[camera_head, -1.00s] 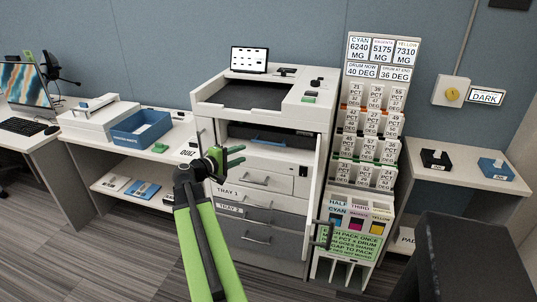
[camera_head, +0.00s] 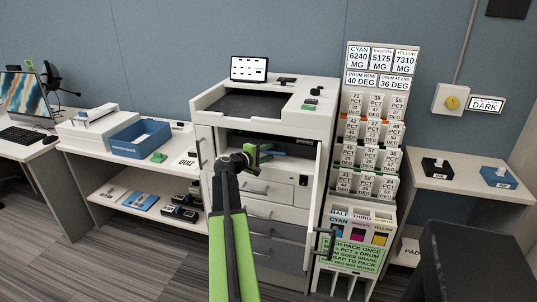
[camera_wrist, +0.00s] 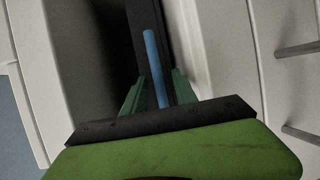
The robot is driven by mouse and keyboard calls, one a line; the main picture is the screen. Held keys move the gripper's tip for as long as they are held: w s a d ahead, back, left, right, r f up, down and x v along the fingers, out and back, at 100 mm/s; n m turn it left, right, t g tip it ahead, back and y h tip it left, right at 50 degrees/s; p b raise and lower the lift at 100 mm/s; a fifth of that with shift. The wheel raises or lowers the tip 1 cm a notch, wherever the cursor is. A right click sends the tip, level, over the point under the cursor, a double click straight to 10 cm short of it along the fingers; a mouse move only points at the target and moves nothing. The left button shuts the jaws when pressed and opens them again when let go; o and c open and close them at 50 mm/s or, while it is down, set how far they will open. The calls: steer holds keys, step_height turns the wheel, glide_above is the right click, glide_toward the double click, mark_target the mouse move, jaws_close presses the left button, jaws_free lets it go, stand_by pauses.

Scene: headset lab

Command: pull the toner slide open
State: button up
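The toner slide (camera_head: 296,143) looks like a dark tray in the open bay of the white copier (camera_head: 268,104), partly hidden behind my gripper. My gripper (camera_head: 262,152) is at the mouth of this bay. In the wrist view a blue bar (camera_wrist: 153,62), seemingly the slide's handle, runs along a dark face. The green fingers of my gripper (camera_wrist: 158,92) stand apart on either side of the bar's near end. Gaps show between the fingers and the bar, so the gripper looks open. Whether the bar is deep between the fingertips I cannot tell.
An opened white door with a dark handle (camera_head: 325,240) stands out at the copier's right, beside a label rack (camera_head: 352,215). Drawers lie below the bay. A shelf table with a blue tray (camera_head: 140,138) is at left; a small table (camera_head: 460,172) is at right.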

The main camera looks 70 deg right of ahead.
jaws_close()
stand_by(0.3)
stand_by(1.1)
